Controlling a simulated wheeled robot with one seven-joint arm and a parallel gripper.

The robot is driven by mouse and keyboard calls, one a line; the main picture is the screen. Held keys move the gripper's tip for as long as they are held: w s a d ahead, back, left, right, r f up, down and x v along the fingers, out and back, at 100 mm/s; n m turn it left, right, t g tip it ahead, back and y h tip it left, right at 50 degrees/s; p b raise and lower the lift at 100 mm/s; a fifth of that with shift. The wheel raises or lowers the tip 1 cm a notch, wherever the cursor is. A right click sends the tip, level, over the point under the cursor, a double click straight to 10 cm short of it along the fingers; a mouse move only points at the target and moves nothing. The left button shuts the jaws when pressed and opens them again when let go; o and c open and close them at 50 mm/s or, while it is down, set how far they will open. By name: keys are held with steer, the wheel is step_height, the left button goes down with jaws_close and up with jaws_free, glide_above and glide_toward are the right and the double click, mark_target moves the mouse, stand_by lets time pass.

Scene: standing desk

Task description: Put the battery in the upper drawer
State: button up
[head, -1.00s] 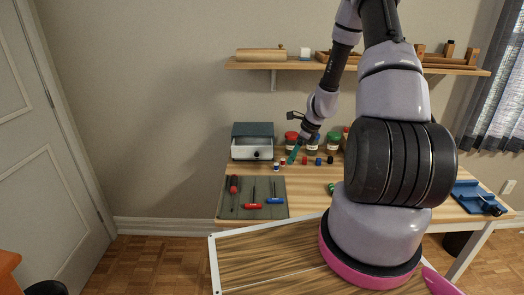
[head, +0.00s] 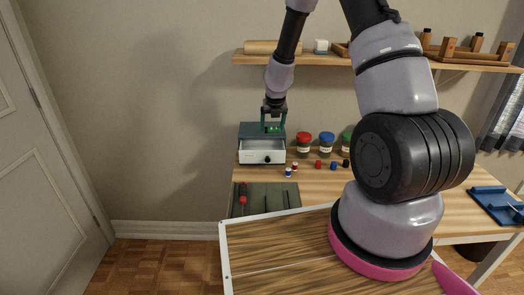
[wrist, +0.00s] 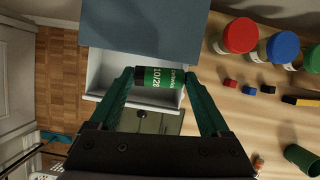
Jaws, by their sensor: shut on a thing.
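The battery (wrist: 160,77), a cylinder with a black end and a green printed label, lies crosswise between the fingertips of my gripper (wrist: 156,80) in the wrist view. My gripper (head: 272,125) is shut on it and holds it above the grey drawer unit (head: 250,131) in the head view. The white upper drawer (head: 262,153) is pulled out, with a dark knob on its front. In the wrist view the pale drawer (wrist: 97,75) lies below the battery; the part of its inside that shows looks empty. My fingers and the battery hide some of it.
Jars with red (head: 304,137), blue (head: 327,137) and green lids stand right of the drawer unit. Several small red, blue and black pieces lie before them. A tool mat (head: 270,200) with a screwdriver lies in front. A wooden shelf (head: 300,59) runs above.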

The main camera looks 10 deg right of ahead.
mark_target(270, 128)
steer(key=shift+w+a+r+m, duration=0.2)
steer(key=shift+a+m, duration=0.15)
steer(key=shift+m, duration=0.05)
steer(key=shift+w+a+f, duration=0.1)
steer(key=shift+w, duration=0.05)
steer(key=shift+f+h, duration=0.3)
steer(key=shift+f, duration=4.5)
steer(key=shift+f, duration=0.15)
steer(key=o, duration=1.2)
steer(key=shift+o, duration=0.2)
steer(key=d+v, duration=0.1)
steer(key=v, duration=1.1)
steer(key=shift+a+r, duration=0.2)
steer(key=shift+a, duration=0.25)
